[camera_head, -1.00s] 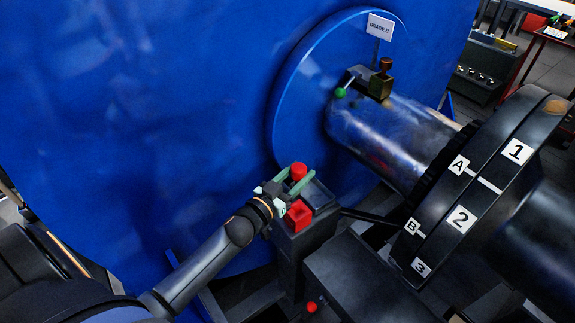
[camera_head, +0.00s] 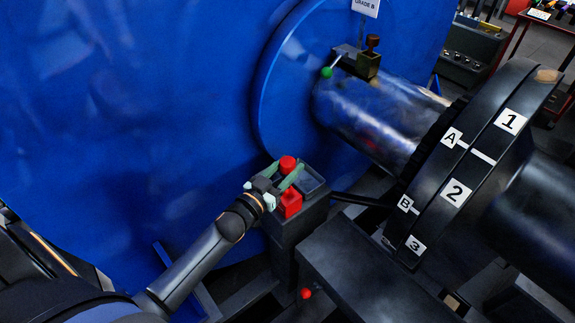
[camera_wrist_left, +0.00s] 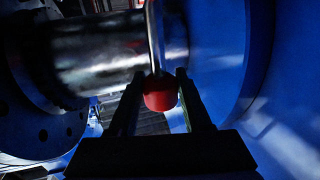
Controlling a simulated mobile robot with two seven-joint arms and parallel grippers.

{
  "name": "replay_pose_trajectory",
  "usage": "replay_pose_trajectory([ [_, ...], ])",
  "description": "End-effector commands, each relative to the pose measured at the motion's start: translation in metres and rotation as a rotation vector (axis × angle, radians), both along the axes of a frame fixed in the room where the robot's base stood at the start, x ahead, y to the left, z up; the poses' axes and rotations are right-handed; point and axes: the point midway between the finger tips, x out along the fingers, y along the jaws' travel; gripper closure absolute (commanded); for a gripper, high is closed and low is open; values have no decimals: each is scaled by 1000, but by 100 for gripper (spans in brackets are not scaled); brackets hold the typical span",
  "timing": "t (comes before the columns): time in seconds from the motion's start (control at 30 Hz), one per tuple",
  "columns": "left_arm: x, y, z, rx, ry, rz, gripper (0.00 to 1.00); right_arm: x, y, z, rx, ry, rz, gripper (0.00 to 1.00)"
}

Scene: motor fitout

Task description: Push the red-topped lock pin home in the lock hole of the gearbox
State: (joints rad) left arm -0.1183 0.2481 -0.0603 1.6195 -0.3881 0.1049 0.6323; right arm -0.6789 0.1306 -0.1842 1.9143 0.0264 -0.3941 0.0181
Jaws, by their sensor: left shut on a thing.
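The lock pin's red top (camera_head: 287,163) shows between the fingers of my left gripper (camera_head: 290,174), above a dark stand. It also shows in the left wrist view (camera_wrist_left: 160,95), between the two dark fingertips (camera_wrist_left: 158,88). My left gripper is shut on the pin. The pin's shank and lower end are hidden in the head view; a thin grey rod shows beyond the red top in the wrist view. I cannot make out the lock hole or tell which dark housing is the gearbox. My right gripper is not in view.
A large blue housing (camera_head: 150,120) stands behind. A metal shaft (camera_head: 375,115) leads to a black labelled coupling (camera_head: 470,160). A red knob (camera_head: 306,293) is low down.

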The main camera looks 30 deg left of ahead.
Motion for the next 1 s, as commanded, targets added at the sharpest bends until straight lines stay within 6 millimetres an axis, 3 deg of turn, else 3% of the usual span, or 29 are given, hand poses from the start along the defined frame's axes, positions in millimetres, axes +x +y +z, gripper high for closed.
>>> replay_pose_trajectory([
  [0.23,0,0,-19,1,-2,0,100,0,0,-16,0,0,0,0],
  [1.0,0,0,-19,0,-2,0,100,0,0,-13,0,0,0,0],
])
